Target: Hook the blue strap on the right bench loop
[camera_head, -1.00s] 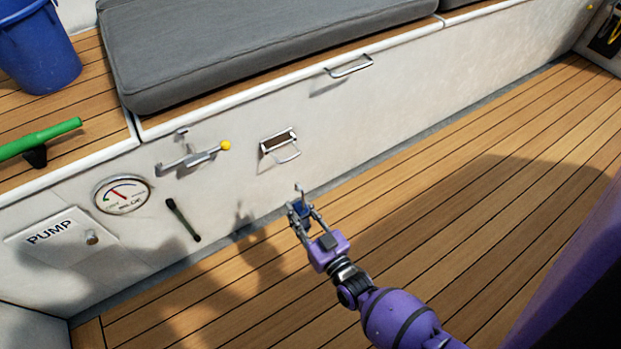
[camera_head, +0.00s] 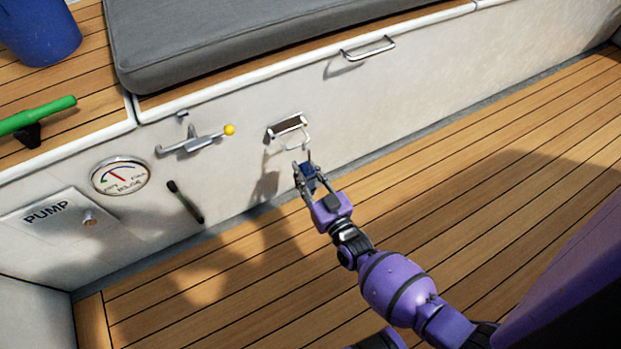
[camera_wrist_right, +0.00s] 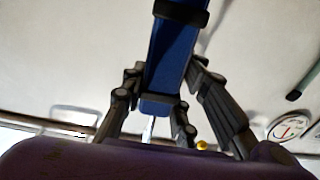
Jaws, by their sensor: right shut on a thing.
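My right gripper (camera_head: 306,171) is shut on the blue strap (camera_head: 308,178), just in front of the bench's white side wall. In the right wrist view the strap (camera_wrist_right: 166,62) runs between the fingers, with a dark band across it and a thin silver piece at its far end. A small metal tip shows beyond the fingers in the head view. Another metal loop (camera_head: 368,48) sits higher right, near the bench edge. My left gripper is out of view.
A lever with a yellow knob (camera_head: 229,130), a gauge (camera_head: 120,177), a dark handle (camera_head: 185,201) and a PUMP panel (camera_head: 48,220) are on the wall to the left. A grey cushion (camera_head: 250,40) lies on the bench. The plank floor is clear.

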